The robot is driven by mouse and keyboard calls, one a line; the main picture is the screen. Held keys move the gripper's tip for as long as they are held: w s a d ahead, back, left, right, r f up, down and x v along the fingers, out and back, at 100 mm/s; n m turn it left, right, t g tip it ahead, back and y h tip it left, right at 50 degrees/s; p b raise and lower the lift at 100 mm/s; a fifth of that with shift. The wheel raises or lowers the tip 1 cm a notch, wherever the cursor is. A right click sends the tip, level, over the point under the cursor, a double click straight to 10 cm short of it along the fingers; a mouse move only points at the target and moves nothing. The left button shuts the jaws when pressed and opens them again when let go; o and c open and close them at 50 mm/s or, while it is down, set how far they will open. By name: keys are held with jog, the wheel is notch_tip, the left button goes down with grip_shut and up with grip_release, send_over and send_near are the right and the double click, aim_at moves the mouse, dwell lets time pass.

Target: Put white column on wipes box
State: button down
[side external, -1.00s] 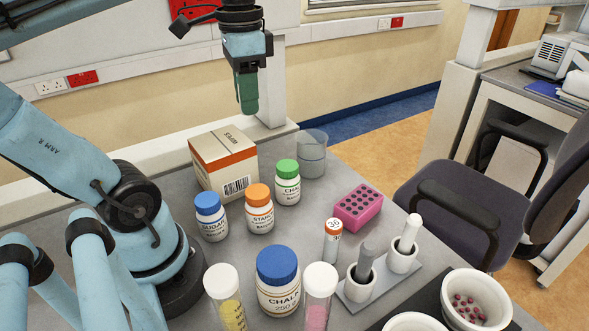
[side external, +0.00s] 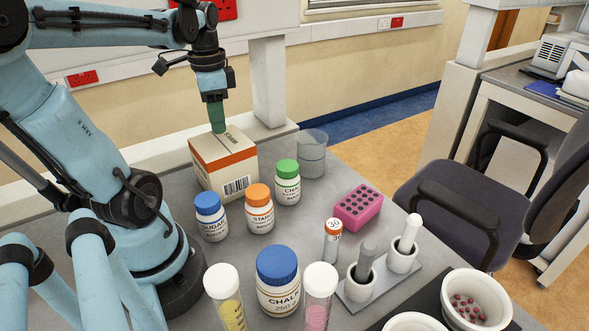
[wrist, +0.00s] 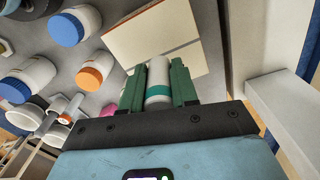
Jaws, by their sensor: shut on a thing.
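The white column (wrist: 158,93) with a teal band shows in the wrist view between the green fingers of my gripper (wrist: 158,72). My gripper is shut on it. In the side view my gripper (side external: 218,127) points down over the top of the wipes box (side external: 222,172), and the fingers hide the column. The box is white with an orange band and a barcode, upright at the back of the grey table. It also shows below the column in the wrist view (wrist: 135,38). I cannot tell whether the column touches the box top.
A clear beaker (side external: 312,160) stands right of the box. Blue-capped (side external: 211,218), orange-capped (side external: 259,210) and green-capped (side external: 287,183) bottles stand in front of it. A pink rack (side external: 358,208) is farther right. A white post (side external: 268,82) rises behind the box.

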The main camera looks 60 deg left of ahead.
jog(key=shift+f, duration=1.15)
jog(key=shift+f, duration=0.1)
jog(key=c, duration=0.9)
grip_release()
jog(key=shift+o, duration=0.2)
notch_tip(320, 180, up, 12)
jog(key=w+d+f+n+t, duration=0.1)
jog(key=w+d+f+t, duration=0.2)
jog(key=d, duration=0.6)
jog(key=w+d+f+n+t, duration=0.1)
jog(key=w+d+f+t, duration=0.3)
jog(key=w+d+f, duration=0.2)
jog(key=d+f, duration=0.2)
jog(key=d, duration=0.1)
jog(key=shift+d+f, duration=0.2)
jog(key=shift+d, duration=0.1)
